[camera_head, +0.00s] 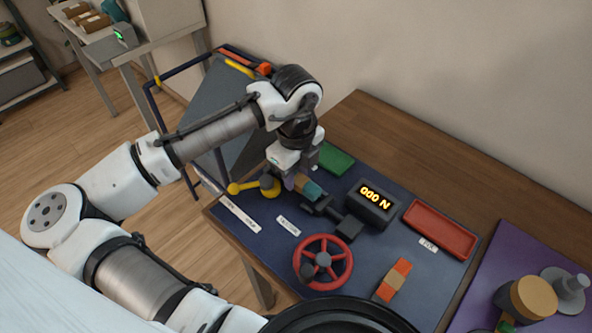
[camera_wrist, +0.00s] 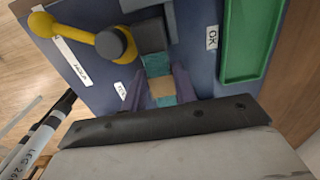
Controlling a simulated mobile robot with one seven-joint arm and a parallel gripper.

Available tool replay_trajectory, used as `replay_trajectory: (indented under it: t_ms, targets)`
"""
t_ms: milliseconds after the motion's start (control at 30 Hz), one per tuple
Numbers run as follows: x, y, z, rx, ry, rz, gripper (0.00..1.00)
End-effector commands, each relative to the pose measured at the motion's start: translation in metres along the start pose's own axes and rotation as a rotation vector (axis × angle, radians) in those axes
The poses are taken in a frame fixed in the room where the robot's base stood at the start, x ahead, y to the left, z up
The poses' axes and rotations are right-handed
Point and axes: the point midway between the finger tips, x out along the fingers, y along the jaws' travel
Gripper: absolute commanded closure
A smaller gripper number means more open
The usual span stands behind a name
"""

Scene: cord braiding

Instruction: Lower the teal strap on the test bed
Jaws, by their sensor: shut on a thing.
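The teal strap (camera_head: 315,192) has a tan band across it. My gripper (camera_head: 301,183) is shut on it over the blue bench mat. In the wrist view the strap (camera_wrist: 157,66) shows between the two purple fingers (camera_wrist: 159,92), its tan middle between them. Its far teal end meets or overlaps a dark grey block of the test bed (camera_wrist: 150,36); I cannot tell whether it touches. In the head view the test bed (camera_head: 347,223) lies just right of the strap. My gripper hides the strap's near end.
A display (camera_head: 372,203), a red handwheel (camera_head: 345,268), an orange-and-tan strap (camera_head: 393,280) and a red tray (camera_head: 440,229) are to the right.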

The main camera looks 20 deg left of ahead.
Motion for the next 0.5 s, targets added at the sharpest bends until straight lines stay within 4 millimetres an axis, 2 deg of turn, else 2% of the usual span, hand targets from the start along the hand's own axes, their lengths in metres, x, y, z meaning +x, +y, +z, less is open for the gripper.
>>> replay_trajectory:
  t_ms: [500]
  targets:
    - [0.0066, -0.0002, -0.0002, 0.000, 0.000, -0.001, 0.95]
